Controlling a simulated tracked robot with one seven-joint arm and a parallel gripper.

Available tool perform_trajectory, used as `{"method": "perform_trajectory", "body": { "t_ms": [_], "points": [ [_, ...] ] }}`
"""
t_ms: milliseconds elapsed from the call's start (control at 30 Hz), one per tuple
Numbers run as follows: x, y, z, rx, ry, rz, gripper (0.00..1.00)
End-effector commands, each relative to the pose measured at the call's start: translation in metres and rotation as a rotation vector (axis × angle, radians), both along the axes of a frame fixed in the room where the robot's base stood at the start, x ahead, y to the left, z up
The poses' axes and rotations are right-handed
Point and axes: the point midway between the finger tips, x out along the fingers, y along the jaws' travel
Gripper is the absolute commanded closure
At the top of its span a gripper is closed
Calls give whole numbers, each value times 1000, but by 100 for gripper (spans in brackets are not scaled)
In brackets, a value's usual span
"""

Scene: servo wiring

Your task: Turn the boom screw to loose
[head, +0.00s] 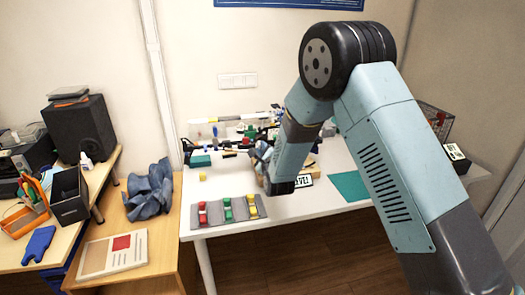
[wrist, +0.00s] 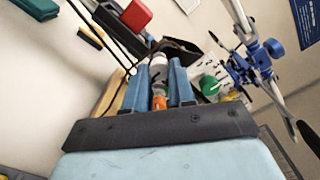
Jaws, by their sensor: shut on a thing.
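My gripper (wrist: 160,78) is shut in the wrist view, with its two blue fingers on either side of a small white and orange piece (wrist: 158,70). I cannot tell for sure whether this piece is the boom screw. A blue clamp (wrist: 250,66) on metal rods stands to the right of the fingers, apart from them. A green round knob (wrist: 208,85) is between the fingers and that clamp. In the head view my arm reaches down over the white table, and its links hide the fingertips and what they hold.
A red block (wrist: 137,15) and dark cables lie beyond the fingers.

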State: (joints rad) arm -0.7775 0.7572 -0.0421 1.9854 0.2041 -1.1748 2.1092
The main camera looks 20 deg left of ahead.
Motion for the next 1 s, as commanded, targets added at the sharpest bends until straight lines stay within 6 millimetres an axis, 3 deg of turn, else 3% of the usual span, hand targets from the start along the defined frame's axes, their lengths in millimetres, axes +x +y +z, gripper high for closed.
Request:
{"method": "perform_trajectory", "body": {
  "t_ms": [133,533,1000],
  "points": [
    [-1,0,-1,-1,2,2,100],
    [-1,0,-2,-51,-27,1,100],
    [-1,0,-2,-367,-224,3,100]
  ]
}}
